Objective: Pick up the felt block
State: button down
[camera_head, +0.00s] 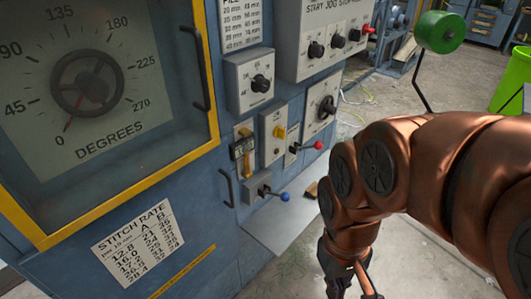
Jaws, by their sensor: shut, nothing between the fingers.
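A small brown block (312,189), which may be the felt block, lies at the foot of the blue machine, by the far end of a pale grey ledge. It is small in the picture, and my arm stands close to its right, so its full shape is hard to tell. My gripper (350,286) points down at the bottom edge, nearer the camera than the block and apart from it. It is shut and holds nothing. Its lowest part is at the frame's edge.
The blue machine (190,190) fills the left, with a yellow-framed dial window (85,85). A blue-knobbed lever (284,196) and a red-knobbed lever (318,145) stick out. The grey ledge (275,228) runs along its base. A green roller (440,32) and lime bin (513,80) stand at upper right.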

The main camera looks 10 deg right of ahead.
aim_at(311, 191)
jog(key=z, duration=2.4)
jog(key=i, duration=1.8)
jog(key=u, duration=2.9)
